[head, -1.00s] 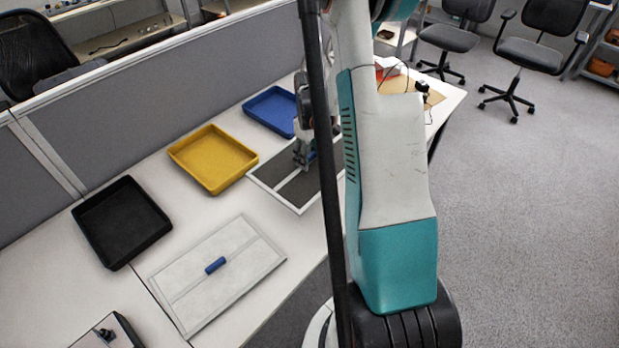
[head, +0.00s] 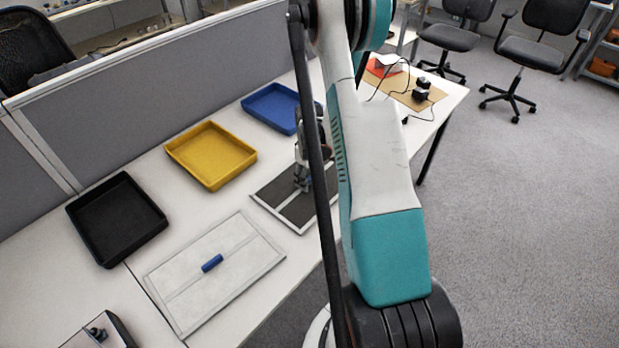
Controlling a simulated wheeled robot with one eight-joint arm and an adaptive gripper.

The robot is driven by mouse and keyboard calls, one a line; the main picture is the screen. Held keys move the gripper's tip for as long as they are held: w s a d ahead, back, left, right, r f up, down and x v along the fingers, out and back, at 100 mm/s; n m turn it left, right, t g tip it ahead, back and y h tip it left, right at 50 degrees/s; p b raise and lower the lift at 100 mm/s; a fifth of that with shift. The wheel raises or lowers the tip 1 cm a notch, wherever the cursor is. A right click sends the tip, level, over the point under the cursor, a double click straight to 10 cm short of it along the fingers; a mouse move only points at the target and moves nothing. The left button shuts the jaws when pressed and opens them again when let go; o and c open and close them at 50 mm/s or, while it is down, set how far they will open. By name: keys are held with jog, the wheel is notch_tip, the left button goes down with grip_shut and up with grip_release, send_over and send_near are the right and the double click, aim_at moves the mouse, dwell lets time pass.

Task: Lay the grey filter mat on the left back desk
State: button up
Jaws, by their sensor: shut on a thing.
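The grey filter mat (head: 274,195) is a flat dark grey panel with a pale frame and a pale strip across it. It is at or just above the white desk, right of the middle; I cannot tell if it touches. My gripper (head: 303,186) points down at the mat's middle and is shut on it, apparently by a small blue handle. The fingertips are small and partly unclear. My arm and a dark upright bar hide the mat's right side. A pale mat (head: 190,272) with a blue handle (head: 212,263) lies left of it.
A black tray (head: 76,212), a yellow tray (head: 172,158) and a blue tray (head: 248,108) line the desk's back by a grey partition (head: 150,105). A brown board (head: 405,98) with cables lies at the far right end. A dark-edged device (head: 92,335) is at bottom left.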

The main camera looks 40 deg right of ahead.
aim_at(310, 178)
jog(key=o, duration=1.2)
jog(key=shift+f, duration=0.1)
jog(key=shift+c, duration=0.2)
notch_tip(310, 178, up, 12)
jog(key=p, duration=0.3)
jog(key=shift+p, duration=0.3)
